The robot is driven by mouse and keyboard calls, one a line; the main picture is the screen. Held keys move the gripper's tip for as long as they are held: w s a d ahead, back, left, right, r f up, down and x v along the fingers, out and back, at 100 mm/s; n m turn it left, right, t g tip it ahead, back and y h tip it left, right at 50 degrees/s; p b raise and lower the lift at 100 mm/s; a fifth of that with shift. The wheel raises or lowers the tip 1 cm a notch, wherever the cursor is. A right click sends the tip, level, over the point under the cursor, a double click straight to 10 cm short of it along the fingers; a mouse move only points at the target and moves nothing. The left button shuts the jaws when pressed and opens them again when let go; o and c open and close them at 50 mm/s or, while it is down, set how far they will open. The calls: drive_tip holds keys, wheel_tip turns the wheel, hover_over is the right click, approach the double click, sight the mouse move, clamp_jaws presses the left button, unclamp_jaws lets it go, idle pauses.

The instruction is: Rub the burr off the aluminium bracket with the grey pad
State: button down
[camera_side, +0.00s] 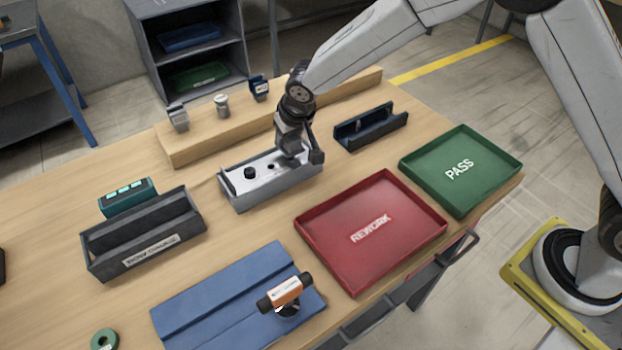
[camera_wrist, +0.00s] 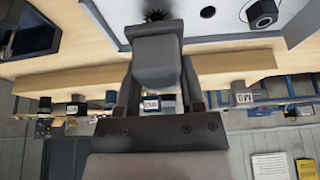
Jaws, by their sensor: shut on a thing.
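The aluminium bracket (camera_side: 252,176) is a bright flat plate lying in a grey fixture (camera_side: 243,203) near the middle of the bench. It has a black knob at its left end and a dark hole near its middle. The bracket (camera_wrist: 228,18) also fills the top of the wrist view. My gripper (camera_side: 292,157) is low over the bracket's right end. In the wrist view my gripper (camera_wrist: 157,50) is shut on the grey pad (camera_wrist: 157,62), a rounded block. A dark, jagged burr (camera_wrist: 156,15) shows just beyond the pad. Whether the pad touches the bracket is hidden.
A wooden rack (camera_side: 200,150) with small parts stands close behind the fixture. A dark blue holder (camera_side: 371,134), a green PASS tray (camera_side: 478,200) and a red REWORK tray (camera_side: 340,235) lie to the right. A dark trough (camera_side: 140,245) and blue mat (camera_side: 215,305) lie left and in front.

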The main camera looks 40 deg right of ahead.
sight(284, 148)
drive_tip(key=shift+r, duration=0.1)
drive_tip(key=shift+d+r, duration=0.25)
drive_tip(key=shift+r, duration=0.55)
drive_tip(key=shift+d+r, duration=0.2)
drive_tip(key=shift+r, duration=0.65)
drive_tip(key=shift+d+r, duration=0.25)
drive_tip(key=shift+r, duration=0.55)
drive_tip(key=shift+f, duration=3.5)
drive_tip(key=shift+a+f, duration=0.4)
drive_tip(key=shift+f, duration=0.15)
drive_tip(key=shift+a+f, duration=0.15)
drive_tip(key=shift+a, duration=0.85)
drive_tip(key=shift+d, duration=1.4)
drive_tip(key=shift+a, duration=1.5)
drive_tip(key=shift+d, duration=1.55)
drive_tip(key=shift+r, duration=4.2)
